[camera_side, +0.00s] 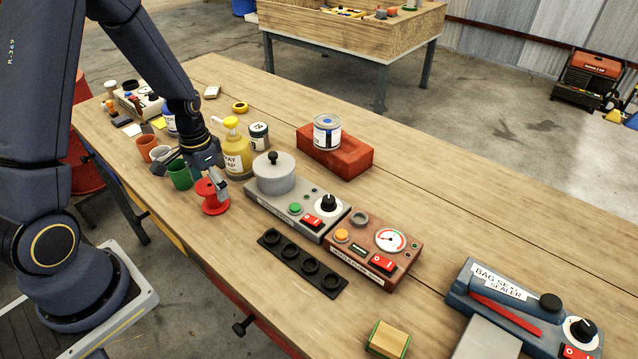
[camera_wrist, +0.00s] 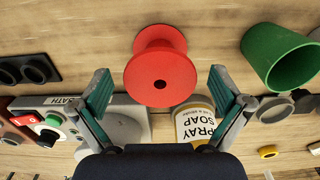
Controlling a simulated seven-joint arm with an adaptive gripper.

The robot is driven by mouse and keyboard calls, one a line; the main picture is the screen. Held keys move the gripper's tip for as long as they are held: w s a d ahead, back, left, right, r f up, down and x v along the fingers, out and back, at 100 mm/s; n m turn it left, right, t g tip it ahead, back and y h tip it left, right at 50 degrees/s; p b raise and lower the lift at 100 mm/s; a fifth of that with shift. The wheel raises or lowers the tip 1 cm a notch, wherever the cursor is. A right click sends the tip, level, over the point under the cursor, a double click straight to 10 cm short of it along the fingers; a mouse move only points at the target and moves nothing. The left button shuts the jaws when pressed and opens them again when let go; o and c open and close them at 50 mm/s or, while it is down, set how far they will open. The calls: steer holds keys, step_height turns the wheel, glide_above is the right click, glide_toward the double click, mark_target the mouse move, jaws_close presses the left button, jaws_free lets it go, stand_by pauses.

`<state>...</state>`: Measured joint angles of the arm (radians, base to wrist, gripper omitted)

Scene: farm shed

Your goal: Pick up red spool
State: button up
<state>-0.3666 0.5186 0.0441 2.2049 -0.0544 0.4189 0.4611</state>
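The red spool (camera_side: 213,198) stands on the wooden bench in the side view, beside a green cup and the grey bath unit. In the wrist view the red spool (camera_wrist: 160,72) is at the upper middle, with its round end and centre hole facing the camera. My gripper (camera_wrist: 161,90) is open there, one finger on each side of the spool, with visible gaps between fingers and spool. In the side view my gripper (camera_side: 214,183) is right at the spool and partly covers it. Whether a finger touches it cannot be told there.
A green cup (camera_side: 180,175), a yellow spray soap bottle (camera_side: 236,155) and the grey bath unit (camera_side: 275,178) stand close to the spool. A black holder strip (camera_side: 300,266) lies in front. A red brick (camera_side: 350,158) with a can (camera_side: 327,133) is behind. The right bench surface is partly clear.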

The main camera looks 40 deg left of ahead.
steer(key=c, duration=1.2)
